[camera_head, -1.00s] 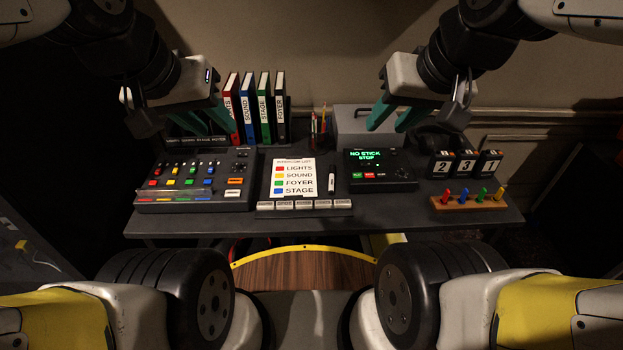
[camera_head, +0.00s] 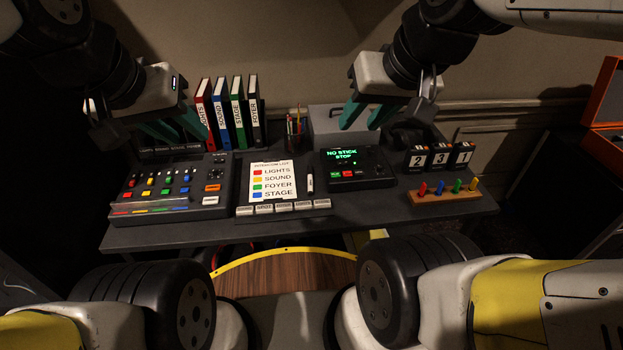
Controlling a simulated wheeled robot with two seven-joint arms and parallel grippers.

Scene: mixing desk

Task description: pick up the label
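Several small pale label plates (camera_head: 284,206) stand in a row on a grey strip along the desk's front edge, below the white intercom list (camera_head: 272,180). Their print is too small to read surely. The list shows LIGHTS red, SOUND yellow, FOYER green and STAGE blue. My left gripper (camera_head: 181,130) hangs behind the mixing console (camera_head: 170,188), by the binders; its teal fingers are apart and nothing shows between them. My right gripper (camera_head: 361,120) hangs in front of the grey box, above the screen unit (camera_head: 356,168); its fingers are apart and empty. Both are well behind the labels.
Red, blue, green and black binders (camera_head: 229,113) stand at the back. A pen cup (camera_head: 296,125), grey box (camera_head: 325,124), number blocks (camera_head: 440,158) and coloured pegs on a wooden block (camera_head: 445,195) are on the desk (camera_head: 350,208). An orange case (camera_head: 605,105) is at right.

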